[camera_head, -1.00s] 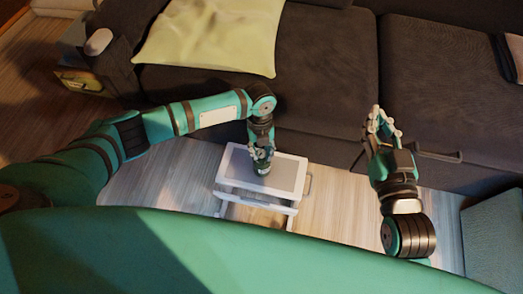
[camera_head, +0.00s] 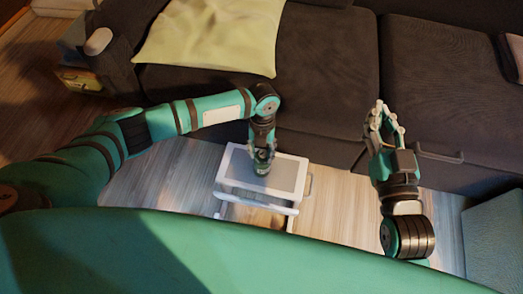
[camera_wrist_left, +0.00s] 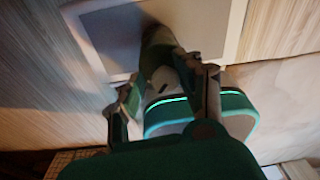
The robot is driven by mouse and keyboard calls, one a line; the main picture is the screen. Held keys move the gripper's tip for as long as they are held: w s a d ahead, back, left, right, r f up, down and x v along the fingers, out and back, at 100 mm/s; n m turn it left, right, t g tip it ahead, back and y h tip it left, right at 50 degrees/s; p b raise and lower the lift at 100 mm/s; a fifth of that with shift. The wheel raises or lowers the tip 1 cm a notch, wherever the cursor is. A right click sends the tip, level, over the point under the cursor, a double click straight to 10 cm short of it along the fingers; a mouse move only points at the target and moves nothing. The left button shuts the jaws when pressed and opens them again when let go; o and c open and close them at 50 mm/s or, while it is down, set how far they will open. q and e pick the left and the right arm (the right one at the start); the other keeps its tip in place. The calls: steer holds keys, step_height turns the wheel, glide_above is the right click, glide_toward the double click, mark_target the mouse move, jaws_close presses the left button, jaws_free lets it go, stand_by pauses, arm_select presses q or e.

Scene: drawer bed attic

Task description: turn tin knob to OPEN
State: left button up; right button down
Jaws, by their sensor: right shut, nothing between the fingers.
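A small dark green tin (camera_head: 262,169) stands on the grey top of a small white drawer unit (camera_head: 300,160). My left gripper (camera_head: 262,157) points down right above it, its fingers at the tin's top. In the left wrist view a dark green shape, apparently the tin (camera_wrist_left: 157,45), lies beyond the fingertips of the left gripper (camera_wrist_left: 160,82). These fingers are apart, but whether they press on the tin cannot be made out. The knob and any OPEN mark are hidden or too small to see. My right gripper (camera_head: 385,112) is shut and empty, well to the right.
The unit's front drawer (camera_head: 255,212) appears pulled out towards me. A dark sofa (camera_head: 320,60) with a yellow-green pillow (camera_head: 208,37) stands behind. A grey-blue padded block (camera_head: 495,240) lies at lower right. Wooden floor (camera_head: 335,205) is free right of the unit.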

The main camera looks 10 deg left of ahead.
arm_select(q)
steer(key=shift+o, duration=0.6)
steer(key=shift+r, duration=0.1)
steer(key=shift+r, duration=0.25)
step_height(320, 180, up, 11)
steer(key=w, duration=0.1)
steer(key=shift+w, duration=0.35)
steer(key=shift+r, duration=0.1)
